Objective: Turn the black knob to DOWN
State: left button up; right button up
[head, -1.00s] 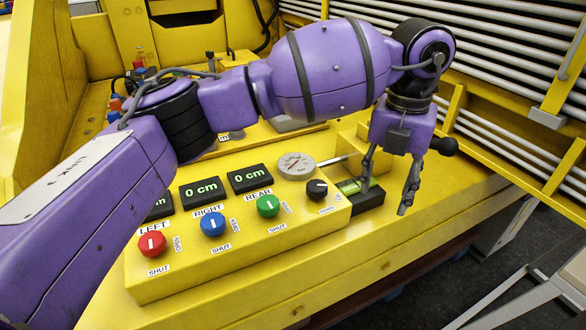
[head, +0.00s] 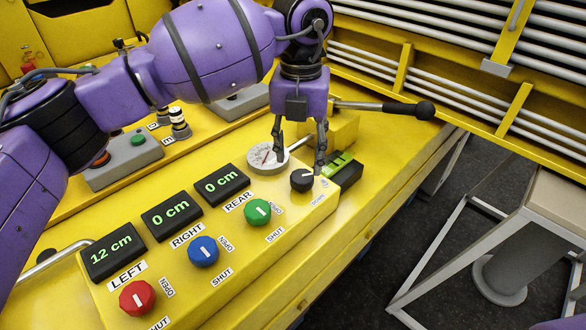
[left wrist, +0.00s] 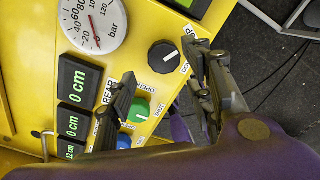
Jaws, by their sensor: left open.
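The black knob (head: 302,180) sits at the right end of the yellow control panel (head: 190,300), with a short white mark on top that points to the upper right in the head view. A label reading DOWN stands beside it. The knob also shows in the left wrist view (left wrist: 163,56), on the panel ahead of the fingers. My left gripper (head: 300,160) is open and points down at the knob. Its fingertips are on either side of the knob in the picture; I cannot tell whether they touch it. It also shows in the left wrist view (left wrist: 163,78).
Green (head: 257,212), blue (head: 203,251) and red (head: 137,298) knobs line the panel, beside displays reading 0 cm, 0 cm and 12 cm. A round gauge (head: 267,160) and a green spirit level (head: 341,164) are close to the gripper. A black-ended lever (head: 424,110) extends behind it.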

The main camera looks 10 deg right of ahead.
aim_at(299, 173)
pick_arm(q)
notch_tip(299, 173, down, 6)
jog(key=shift+r, duration=0.1)
jog(key=c, duration=1)
jog(key=shift+w+m, duration=0.1)
jog(key=shift+m, duration=0.3)
jog(key=m, duration=0.4)
jog(key=shift+w+m+p, duration=0.15)
jog(key=shift+m+p, duration=0.15)
jog(key=shift+m, duration=0.1)
jog(key=m, duration=0.6)
jog(key=shift+w+d, duration=0.1)
jog(key=shift+r+m, duration=0.1)
jog(key=shift+m, duration=0.2)
